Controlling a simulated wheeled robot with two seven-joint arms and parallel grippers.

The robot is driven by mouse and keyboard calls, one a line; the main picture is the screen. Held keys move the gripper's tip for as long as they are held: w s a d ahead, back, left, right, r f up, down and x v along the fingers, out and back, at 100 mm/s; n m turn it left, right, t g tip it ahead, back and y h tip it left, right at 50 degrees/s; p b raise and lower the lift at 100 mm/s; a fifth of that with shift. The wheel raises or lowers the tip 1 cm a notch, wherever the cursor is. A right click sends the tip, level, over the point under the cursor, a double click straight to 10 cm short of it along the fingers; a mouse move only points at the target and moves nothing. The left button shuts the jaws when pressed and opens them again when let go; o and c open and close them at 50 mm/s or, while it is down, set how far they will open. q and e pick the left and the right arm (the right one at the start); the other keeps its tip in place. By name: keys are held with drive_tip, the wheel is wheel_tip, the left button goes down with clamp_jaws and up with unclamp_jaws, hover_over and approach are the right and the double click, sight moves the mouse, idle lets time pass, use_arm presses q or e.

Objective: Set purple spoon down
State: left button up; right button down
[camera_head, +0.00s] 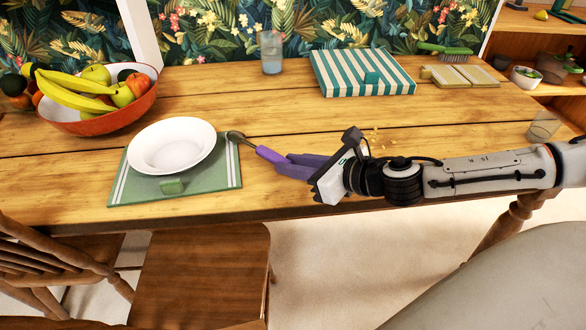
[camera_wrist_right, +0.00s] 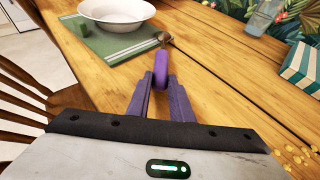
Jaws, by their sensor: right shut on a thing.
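The purple spoon (camera_head: 268,154) is in my right gripper (camera_head: 285,163), which is shut on its purple handle. Its metal bowl points left and lies over the right edge of the green placemat (camera_head: 120,184), beside the white bowl (camera_head: 172,146). In the right wrist view the spoon handle (camera_wrist_right: 161,68) is between the purple fingertips (camera_wrist_right: 161,86), with the metal end near the placemat (camera_wrist_right: 103,43). The spoon is at or just above the wooden table; I cannot tell whether it touches. My left gripper is not in view.
A fruit bowl (camera_head: 100,117) stands at the left. Another glass (camera_head: 543,125) is at the right. Chairs stand along the front edge.

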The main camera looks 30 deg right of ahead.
drive_tip(key=shift+f, duration=0.25)
drive_tip(key=c, duration=1.6)
unclamp_jaws()
drive_tip(key=shift+d+r, duration=0.1)
drive_tip(key=shift+r, duration=0.3)
drive_tip(key=b+v, duration=0.2)
drive_tip(key=v, duration=0.8)
drive_tip(key=shift+s+f+b, duration=0.1)
drive_tip(key=shift+b, duration=0.2)
drive_tip(key=shift+v, duration=0.9)
